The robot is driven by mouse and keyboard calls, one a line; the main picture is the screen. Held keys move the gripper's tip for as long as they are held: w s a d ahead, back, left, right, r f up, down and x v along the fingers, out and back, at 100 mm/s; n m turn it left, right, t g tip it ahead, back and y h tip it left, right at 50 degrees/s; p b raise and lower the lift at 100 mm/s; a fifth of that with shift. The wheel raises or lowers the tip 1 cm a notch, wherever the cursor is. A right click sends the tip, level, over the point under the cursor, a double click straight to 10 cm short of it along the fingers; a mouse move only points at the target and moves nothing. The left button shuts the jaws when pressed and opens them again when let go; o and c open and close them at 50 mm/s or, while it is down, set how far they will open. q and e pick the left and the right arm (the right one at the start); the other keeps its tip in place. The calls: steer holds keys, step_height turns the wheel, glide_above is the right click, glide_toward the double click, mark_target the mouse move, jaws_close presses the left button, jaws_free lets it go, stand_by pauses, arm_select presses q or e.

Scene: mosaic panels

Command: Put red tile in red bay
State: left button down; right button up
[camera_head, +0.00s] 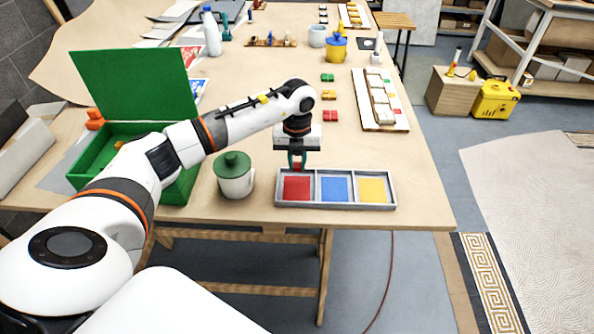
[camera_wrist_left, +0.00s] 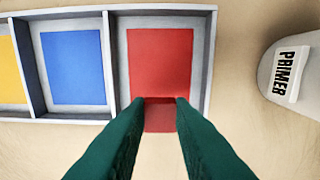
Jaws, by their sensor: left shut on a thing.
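My left gripper (camera_head: 298,160) is shut on a small red tile (camera_head: 297,166) at the back edge of the red bay. The same tile (camera_wrist_left: 160,115) shows between the dark green fingertips in the left wrist view, overlapping the red bay's edge. The red bay (camera_head: 296,188) is the left compartment of a grey tray, beside a blue bay (camera_head: 335,189) and a yellow bay (camera_head: 373,189). I cannot tell whether the tile touches the tray. The right gripper is not in view.
A white pot with a green lid (camera_head: 235,184) stands just left of the tray. A green open box (camera_head: 126,128) is further left. Other tiles (camera_head: 329,96) lie in a column behind the tray, near a panel (camera_head: 398,120).

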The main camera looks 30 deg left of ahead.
mark_target(297, 166)
arm_select(q)
step_height(297, 166, down, 4)
steer(key=shift+r+p, duration=0.1)
steer(key=shift+p, duration=0.35)
steer(key=shift+f, duration=0.25)
steer(key=c, duration=1.3)
jaws_free()
steer(key=shift+r, duration=0.15)
step_height(297, 166, up, 11)
steer(key=b, duration=0.3)
steer(key=shift+r, duration=0.55)
